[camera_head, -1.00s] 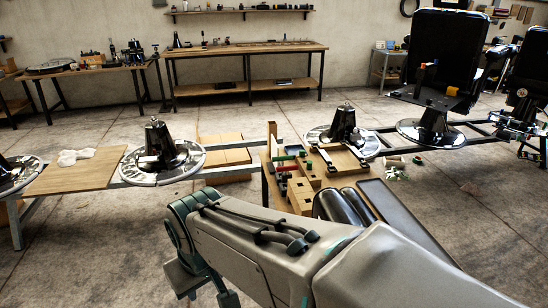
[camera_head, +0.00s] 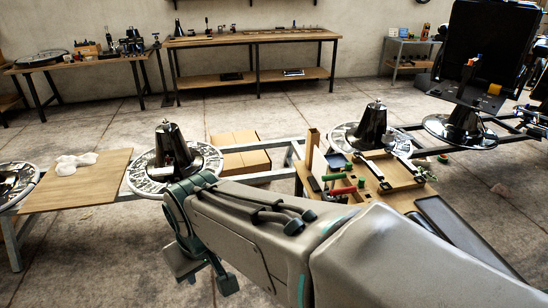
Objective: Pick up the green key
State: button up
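A small green-handled piece (camera_head: 333,177), which looks like the green key, lies on the wooden work stand (camera_head: 400,199) right of centre. A red-handled piece (camera_head: 345,190) lies just in front of it. Other small green parts sit close by, so I cannot be sure which is the key. My arm reaches from the lower right across the foreground. My gripper (camera_head: 205,272) hangs at its end, left of and nearer than the stand. Its fingers look apart, with nothing seen between them. Its fingertips are well away from the green piece.
A wooden post (camera_head: 312,150) rises at the stand's left edge. Black cone bases (camera_head: 168,142) stand on a low metal frame. A wooden board (camera_head: 80,182) with a white cloth (camera_head: 75,162) is at left. Cardboard boxes (camera_head: 233,140) lie behind. A dark tray (camera_head: 455,232) is at right.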

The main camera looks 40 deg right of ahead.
aim_at(332, 177)
jog(key=i, duration=1.75)
jog(key=z, duration=2.95)
jog(key=i, duration=0.65)
jog(key=u, duration=0.15)
